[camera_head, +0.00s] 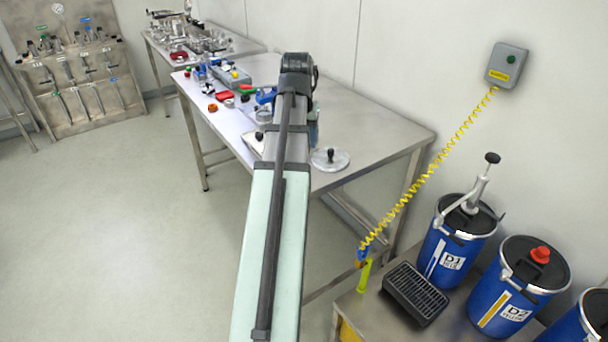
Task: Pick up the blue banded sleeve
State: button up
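I cannot single out the blue banded sleeve with certainty. A small blue piece (265,97) lies on the steel table (365,130), just left of my arm. Another small bluish item (199,74) stands near the table's left end. Both are too small to make out any band. My arm reaches up the middle of the view over the table. Its far end bends over there, and my gripper is hidden behind the arm links.
Red items (222,96), a grey box (235,77) and a round lid with a black knob (330,158) are on the table. Blue drums (447,258) and a black grate (415,292) stand lower right. A yellow coiled hose (430,172) hangs from a wall box (507,65). The left floor is clear.

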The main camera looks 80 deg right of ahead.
jog(key=f, duration=0.2)
jog(key=d+f, duration=0.1)
jog(key=f, duration=0.5)
jog(key=shift+s+d, duration=0.15)
jog(key=shift+s, duration=0.15)
jog(key=shift+d+f, duration=0.2)
jog(key=shift+f, duration=0.65)
jog(key=shift+d+f, duration=0.25)
jog(key=shift+f, duration=0.65)
jog(key=shift+d+f, duration=0.2)
jog(key=shift+f, duration=0.65)
jog(key=c, duration=1.2)
